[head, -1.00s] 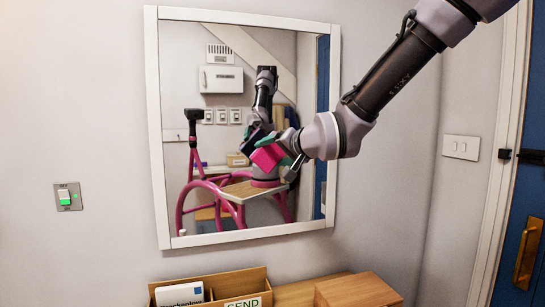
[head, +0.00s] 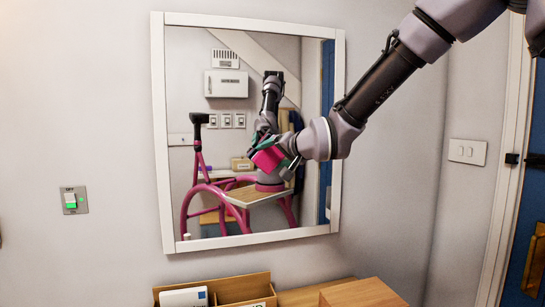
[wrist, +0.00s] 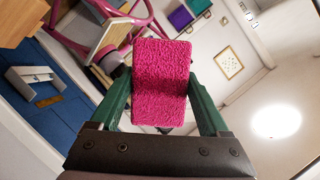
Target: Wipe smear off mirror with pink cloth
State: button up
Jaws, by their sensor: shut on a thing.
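The mirror (head: 158,150) hangs on the pale wall in a white frame and reflects the room and my own body. My gripper (head: 280,152) is in front of the glass, right of its middle. It is shut on the pink cloth (head: 267,159), a thick, fuzzy pad. In the wrist view the cloth (wrist: 161,100) sits between the two green fingers of my gripper (wrist: 161,82). I cannot tell whether the cloth touches the glass. I cannot make out a smear; the arm, cloth and reflections cover part of the mirror.
A wooden organiser (head: 240,288) and a wooden box (head: 362,293) stand below the mirror. A switch with a green light (head: 74,200) is on the wall at left, a double switch (head: 467,152) at right. A blue door (head: 525,230) is at far right.

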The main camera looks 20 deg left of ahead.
jog(key=shift+w+a, duration=0.5)
jog(key=shift+w, duration=0.4)
dwell(0.3)
jog(key=shift+w+d, duration=0.5)
jog(key=shift+d, duration=0.35)
jog(key=shift+w+d, duration=0.45)
jog(key=shift+d, duration=0.4)
jog(key=shift+w, duration=0.1)
jog(key=shift+a, duration=0.15)
jog(key=shift+s+a+r, duration=0.1)
jog(key=shift+s+a, duration=0.3)
jog(key=shift+a, duration=0.25)
jog(key=shift+s+a+r, duration=0.1)
jog(key=shift+s+a, duration=0.25)
jog(key=shift+a, duration=0.25)
jog(key=shift+s+a, duration=0.15)
jog(key=shift+a, duration=0.05)
jog(key=shift+c, duration=0.6)
jog(key=shift+s+a, duration=0.1)
jog(key=shift+a, duration=0.05)
jog(key=shift+s+a, duration=0.1)
